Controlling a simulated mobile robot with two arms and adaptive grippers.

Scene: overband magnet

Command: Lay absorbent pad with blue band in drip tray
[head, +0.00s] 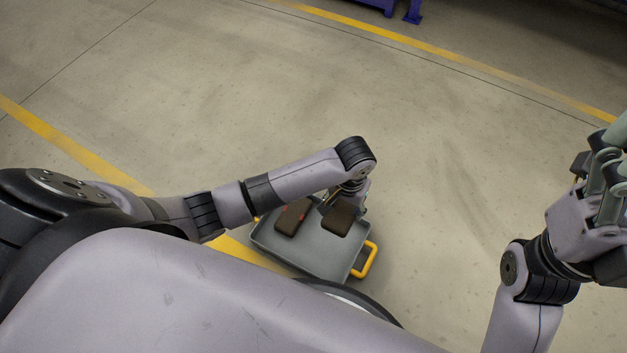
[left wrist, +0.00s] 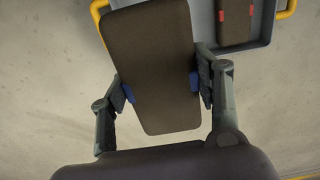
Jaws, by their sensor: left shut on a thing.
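The dark brown absorbent pad with blue band (left wrist: 150,45) is held between the fingers of my left gripper (left wrist: 163,90); blue shows at both pad edges by the fingertips. In the head view this pad (head: 339,219) appears over the right part of the grey drip tray (head: 312,259), below my left gripper (head: 350,194). The tray also shows behind the pad in the left wrist view (left wrist: 265,33). I cannot tell the exact gap between pad and tray. My right gripper (head: 600,165) is at the right edge, away from the tray; its finger opening is unclear.
Another dark pad with red marks (head: 292,217) lies in the left part of the tray. The tray has yellow handles (head: 368,262). Yellow lines (head: 70,146) cross the concrete floor. The floor beyond and right of the tray is clear. Purple structure (head: 385,5) stands far off.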

